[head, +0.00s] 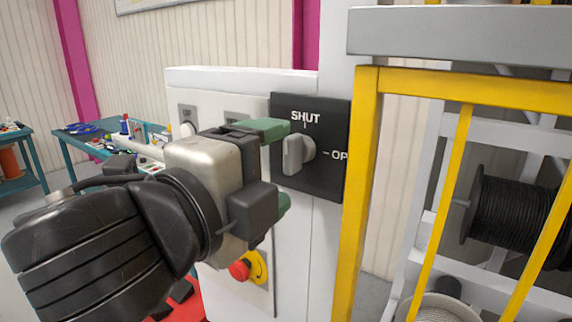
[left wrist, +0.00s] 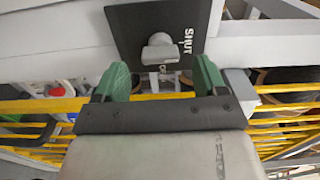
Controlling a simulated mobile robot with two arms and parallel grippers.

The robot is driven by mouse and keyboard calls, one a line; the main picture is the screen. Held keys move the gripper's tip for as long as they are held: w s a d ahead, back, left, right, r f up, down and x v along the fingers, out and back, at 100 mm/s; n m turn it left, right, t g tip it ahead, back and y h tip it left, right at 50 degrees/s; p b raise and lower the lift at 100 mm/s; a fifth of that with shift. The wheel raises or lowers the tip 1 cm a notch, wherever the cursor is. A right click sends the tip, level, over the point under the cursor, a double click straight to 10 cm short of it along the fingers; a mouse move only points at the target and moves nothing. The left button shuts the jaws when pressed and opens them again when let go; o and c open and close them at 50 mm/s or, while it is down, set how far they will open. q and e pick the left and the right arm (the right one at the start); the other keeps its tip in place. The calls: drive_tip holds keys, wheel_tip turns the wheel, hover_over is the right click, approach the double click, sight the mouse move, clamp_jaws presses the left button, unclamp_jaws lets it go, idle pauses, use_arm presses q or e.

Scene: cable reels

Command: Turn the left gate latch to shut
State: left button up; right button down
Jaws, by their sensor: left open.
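The latch is a grey knob (head: 298,154) on a black plate (head: 325,178) fixed to a white panel. The plate reads SHUT at the top and OP, partly cut off, at the right. The knob's flat grip stands upright, in line with the SHUT mark. My left gripper (head: 277,166) is open, its green-padded fingers one above the other, in front of and left of the knob. In the left wrist view the knob (left wrist: 160,52) is ahead of the gap between the fingers (left wrist: 161,76), apart from both. My right gripper is not in view.
A yellow gate frame (head: 360,200) stands just right of the plate, with a black cable reel (head: 510,210) behind its bars. A red emergency button (head: 240,270) sits low on the panel. Teal tables (head: 85,140) with tools stand at the back left.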

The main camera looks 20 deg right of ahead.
use_arm(q)
drive_tip(key=b+v, duration=0.1)
drive_tip(key=v, duration=0.6)
drive_tip(key=shift+a+f, duration=0.1)
drive_tip(key=shift+a, duration=0.05)
